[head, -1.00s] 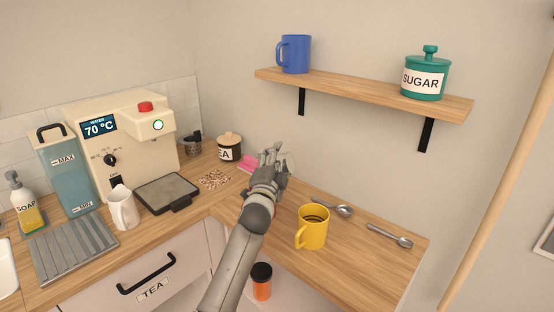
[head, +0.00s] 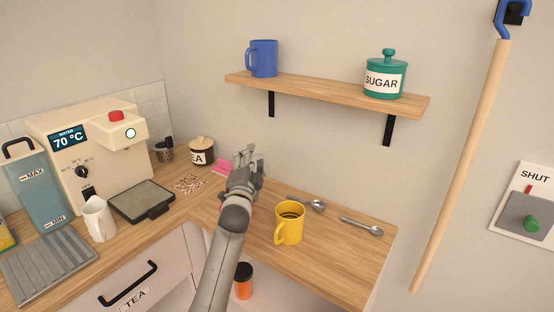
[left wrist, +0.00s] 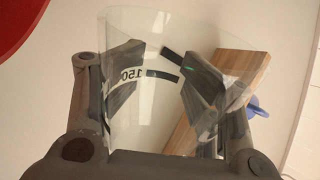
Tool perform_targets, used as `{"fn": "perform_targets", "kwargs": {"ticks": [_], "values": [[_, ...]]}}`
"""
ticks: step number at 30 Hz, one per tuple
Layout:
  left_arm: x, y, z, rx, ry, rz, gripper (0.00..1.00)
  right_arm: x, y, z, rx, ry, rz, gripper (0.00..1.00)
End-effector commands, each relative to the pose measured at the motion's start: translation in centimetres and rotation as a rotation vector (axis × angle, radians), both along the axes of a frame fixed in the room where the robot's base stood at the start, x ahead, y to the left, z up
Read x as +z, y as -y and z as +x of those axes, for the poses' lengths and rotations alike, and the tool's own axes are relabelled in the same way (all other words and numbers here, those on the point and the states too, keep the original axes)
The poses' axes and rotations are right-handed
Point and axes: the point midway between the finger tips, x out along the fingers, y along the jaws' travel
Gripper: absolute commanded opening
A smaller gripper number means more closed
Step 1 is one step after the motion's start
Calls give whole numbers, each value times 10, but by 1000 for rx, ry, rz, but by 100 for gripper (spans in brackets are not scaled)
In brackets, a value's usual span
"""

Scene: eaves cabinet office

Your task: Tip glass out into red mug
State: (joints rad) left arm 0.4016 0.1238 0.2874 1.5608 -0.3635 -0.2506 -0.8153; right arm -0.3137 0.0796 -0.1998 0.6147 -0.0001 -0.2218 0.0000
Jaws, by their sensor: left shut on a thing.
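My left gripper (head: 246,158) is above the counter, in front of the wall and below the shelf. In the left wrist view its fingers (left wrist: 160,85) are shut on a clear glass (left wrist: 135,75) with a black "150" mark and a black bar. Whether anything is in the glass cannot be told. A large red curved surface (left wrist: 25,25) fills the upper left corner of that view; it may be the red mug, but only part shows. In the head view no red mug can be made out; my arm hides part of the counter.
A yellow mug (head: 289,223) stands right of my arm, with spoons (head: 362,226) behind and beside it. The shelf (head: 330,94) holds a blue mug (head: 263,58) and a sugar jar (head: 385,77). A tea jar (head: 201,152), pink item (head: 224,167) and scattered bits (head: 189,184) lie left.

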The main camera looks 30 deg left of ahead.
Motion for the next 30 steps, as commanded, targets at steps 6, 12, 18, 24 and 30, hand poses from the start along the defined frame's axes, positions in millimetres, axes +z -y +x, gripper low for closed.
{"fn": "perform_targets", "kwargs": {"ticks": [6,12,18,24,30], "values": [[-5,-9,-5,20,-27,83,16,-6,-1,-2,0,-2,1,40],[-19,5,0,19,-129,367,16,-15,-2,22,0,32,4,40],[-15,16,4,19,-267,754,16,4,-2,27,0,40,5,40],[-5,17,4,18,-367,1036,16,30,-2,17,0,26,4,40],[-3,12,3,18,-468,1314,16,54,-1,7,0,10,1,40]]}}
